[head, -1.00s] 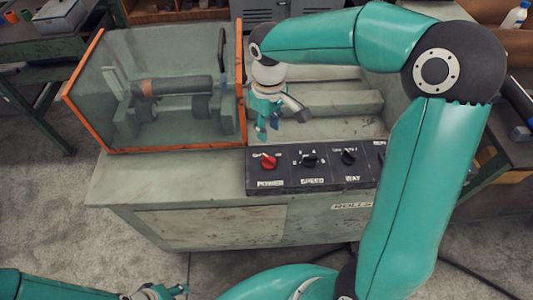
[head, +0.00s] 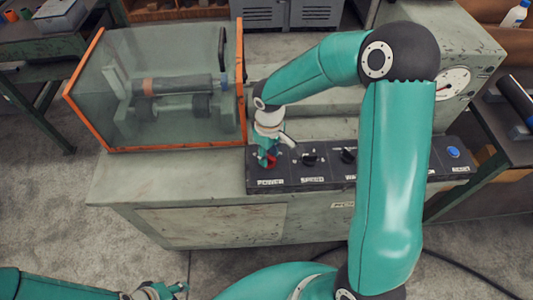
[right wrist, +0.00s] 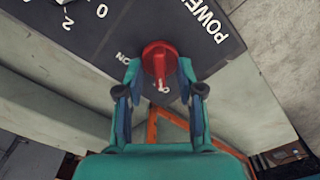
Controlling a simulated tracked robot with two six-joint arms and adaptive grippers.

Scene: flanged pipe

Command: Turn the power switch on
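The power switch is a red rotary knob (head: 270,162) above the word POWER on the black control panel (head: 228,183). In the right wrist view the knob (right wrist: 160,60) sits between the fingers of my right gripper (right wrist: 160,72). The fingers are apart, one on each side, with their tips close to the knob; firm contact is not visible. The knob's pale mark points down in that view, away from the ON label. In the head view my right gripper (head: 267,158) partly hides the knob. My left gripper (head: 158,291) is at the bottom edge, far from the panel.
SPEED (head: 309,160) and another black knob (head: 348,156) sit right of the power switch. A blue button (head: 453,152) is at the panel's right end. A clear guard with an orange frame (head: 241,100) stands close left of my right gripper. A gauge (head: 454,82) is at right.

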